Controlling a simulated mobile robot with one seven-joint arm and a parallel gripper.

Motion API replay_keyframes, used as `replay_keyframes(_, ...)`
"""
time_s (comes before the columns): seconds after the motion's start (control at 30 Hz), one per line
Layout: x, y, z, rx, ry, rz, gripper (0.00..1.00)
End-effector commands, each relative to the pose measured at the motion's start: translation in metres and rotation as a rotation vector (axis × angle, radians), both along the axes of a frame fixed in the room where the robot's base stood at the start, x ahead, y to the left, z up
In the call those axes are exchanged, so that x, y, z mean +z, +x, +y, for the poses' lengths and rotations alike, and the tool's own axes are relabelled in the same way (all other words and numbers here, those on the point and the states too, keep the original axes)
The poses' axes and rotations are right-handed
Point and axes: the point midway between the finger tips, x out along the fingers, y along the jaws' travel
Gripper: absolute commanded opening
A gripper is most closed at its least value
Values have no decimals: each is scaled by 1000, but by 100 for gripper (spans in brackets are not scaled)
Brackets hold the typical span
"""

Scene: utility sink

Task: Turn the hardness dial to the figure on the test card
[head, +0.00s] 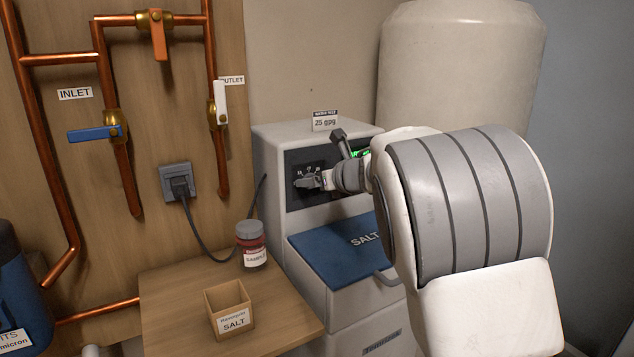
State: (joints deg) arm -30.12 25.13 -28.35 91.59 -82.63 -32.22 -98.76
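The hardness dial (304,183) is a dark knob on the black front panel of the grey softener cabinet, with small white figures above it, too small to read surely. The test card (325,121) stands on top of the cabinet and reads 25 gpg. My gripper (322,181) reaches in from the right, its end at the right side of the dial. I cannot tell whether it touches or grips the knob. My arm hides the right part of the panel, including most of a green display (359,153).
Below the panel is a blue salt lid (345,247). A wooden table (173,290) at lower left holds a small salt box (229,312) and a red sample jar (251,244). Copper pipes with valves run along the left wall. A pale tank (458,70) stands behind my arm.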

Motion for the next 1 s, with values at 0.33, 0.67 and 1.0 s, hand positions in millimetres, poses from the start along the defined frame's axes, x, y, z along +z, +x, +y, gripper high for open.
replay_keyframes(0.33,-1,2,2,0,0,0,77)
replay_keyframes(0.67,-1,2,1,0,0,0,18)
replay_keyframes(1.0,0,2,1,1,11,7,0)
